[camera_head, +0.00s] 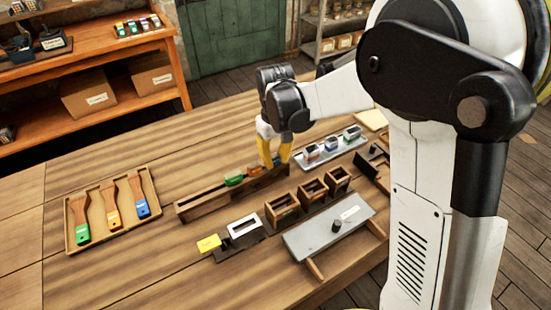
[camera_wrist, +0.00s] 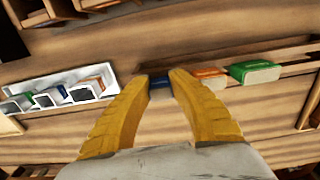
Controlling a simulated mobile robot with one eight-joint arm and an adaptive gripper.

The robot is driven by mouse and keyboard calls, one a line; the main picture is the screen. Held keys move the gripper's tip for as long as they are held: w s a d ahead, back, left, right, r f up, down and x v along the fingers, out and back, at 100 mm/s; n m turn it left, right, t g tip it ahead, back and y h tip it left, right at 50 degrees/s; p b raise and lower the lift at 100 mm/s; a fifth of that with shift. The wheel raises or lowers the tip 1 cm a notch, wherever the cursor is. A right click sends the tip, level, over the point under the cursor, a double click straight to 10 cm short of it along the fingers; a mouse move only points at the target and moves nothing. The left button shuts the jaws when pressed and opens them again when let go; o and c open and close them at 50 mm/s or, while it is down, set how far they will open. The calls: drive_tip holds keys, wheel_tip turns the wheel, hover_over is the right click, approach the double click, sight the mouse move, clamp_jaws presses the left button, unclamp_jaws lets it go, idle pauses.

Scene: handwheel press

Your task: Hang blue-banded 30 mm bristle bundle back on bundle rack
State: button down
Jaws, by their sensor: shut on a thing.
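My gripper (camera_head: 274,162) points down over the right end of the long wooden bundle rack (camera_head: 196,207). In the wrist view its yellow fingers (camera_wrist: 160,77) are shut on the blue-banded bundle (camera_wrist: 161,84), of which only a small blue part shows between the fingertips. The fingers hide the bundle in the head view. An orange-banded bundle (camera_wrist: 210,76) and a green-banded bundle (camera_wrist: 254,72) sit in the rack, in line with the blue one. They also show in the head view, orange (camera_head: 253,170) and green (camera_head: 234,181). I cannot tell whether the blue bundle touches the rack.
A white tray (camera_head: 331,156) with three small blocks stands right of the gripper. Three wooden boxes (camera_head: 282,210) stand in front of the rack, beside a grey plate (camera_head: 318,240). A wooden tray (camera_head: 70,215) of three brushes lies left. The table behind the rack is clear.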

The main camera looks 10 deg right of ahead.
idle(0.3)
drive_tip(key=c, duration=1.2)
unclamp_jaws()
wheel_tip(320, 180, up, 12)
drive_tip(key=s+d+m+t, duration=0.2)
drive_tip(key=s+d, duration=0.3)
drive_tip(key=s, duration=0.4)
drive_tip(key=s+d+r+m+t, duration=0.1)
drive_tip(key=s+d+t, duration=0.3)
drive_tip(key=s, duration=0.6)
drive_tip(key=shift+d+r+m+t, duration=0.25)
drive_tip(key=shift+d+m+t, duration=0.15)
drive_tip(key=shift+d+m, duration=0.45)
